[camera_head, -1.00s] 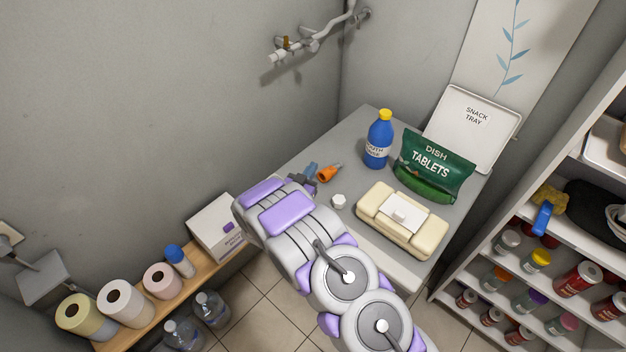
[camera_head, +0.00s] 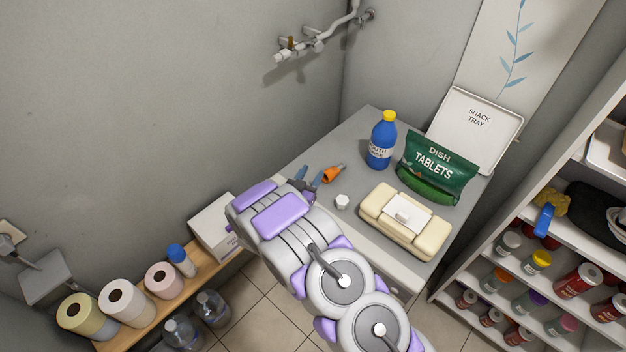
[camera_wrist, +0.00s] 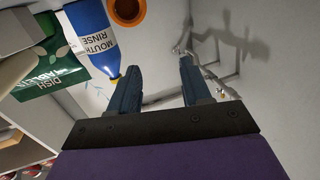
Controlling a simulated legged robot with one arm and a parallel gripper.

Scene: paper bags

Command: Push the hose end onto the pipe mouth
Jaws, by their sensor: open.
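A short orange piece (camera_head: 333,174), which looks like the hose end, lies on the grey table near its left edge. In the wrist view an orange ring with a dark opening (camera_wrist: 127,10) shows at the top edge. The grey pipe (camera_head: 318,42) is fixed to the wall above the table, its open end at the left; it also shows in the wrist view (camera_wrist: 192,56). My gripper (camera_head: 308,182) is open and empty, its blue fingers just left of the orange piece. In the wrist view nothing lies between the fingers (camera_wrist: 160,82).
A blue mouth rinse bottle (camera_head: 381,142), a green dish tablets bag (camera_head: 433,170), a cream block-like pack (camera_head: 385,215) and a small white piece (camera_head: 342,202) stand on the table (camera_head: 350,140). A snack tray (camera_head: 480,125) leans behind. Shelves (camera_head: 520,260) stand at right.

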